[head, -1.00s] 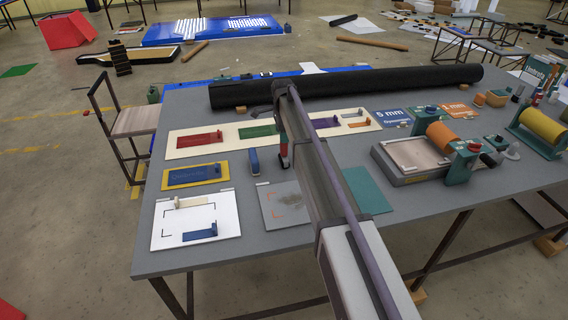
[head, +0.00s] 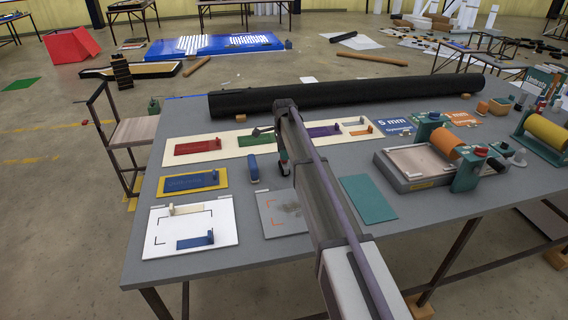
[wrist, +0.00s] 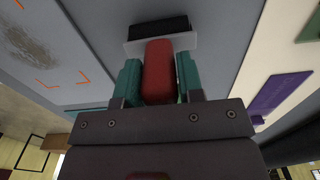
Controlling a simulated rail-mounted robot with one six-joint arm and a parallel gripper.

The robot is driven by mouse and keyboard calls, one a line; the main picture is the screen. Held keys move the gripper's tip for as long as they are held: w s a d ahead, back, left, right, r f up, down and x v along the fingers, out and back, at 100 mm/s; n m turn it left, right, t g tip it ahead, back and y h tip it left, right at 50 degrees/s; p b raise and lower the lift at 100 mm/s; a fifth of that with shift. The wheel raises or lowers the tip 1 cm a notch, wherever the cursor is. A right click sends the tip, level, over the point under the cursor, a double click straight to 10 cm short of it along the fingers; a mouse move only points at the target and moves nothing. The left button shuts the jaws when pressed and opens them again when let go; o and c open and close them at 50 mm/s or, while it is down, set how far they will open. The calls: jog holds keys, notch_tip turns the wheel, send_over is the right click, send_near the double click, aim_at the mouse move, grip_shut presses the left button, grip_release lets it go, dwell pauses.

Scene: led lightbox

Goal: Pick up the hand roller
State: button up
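The hand roller has a red handle (wrist: 159,72), a pale bracket (wrist: 160,46) and a dark roller (wrist: 158,27) in the wrist view. My gripper (wrist: 158,78) has its teal fingers on both sides of the red handle, close against it with no clear gap. It looks shut on the handle. In the head view my gripper (head: 283,158) points down over the table, right of the blue-handled tool (head: 253,168); the arm hides much of it. I cannot tell whether the roller touches the table.
The grey table (head: 235,240) carries a white sheet (head: 190,227), a grey plate (head: 280,222) and a teal plate (head: 368,197). A long black roll (head: 350,97) lies along the back. A press with an orange roller (head: 446,143) stands at right.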

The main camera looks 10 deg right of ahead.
jog(key=c, duration=0.5)
jog(key=shift+c, duration=0.2)
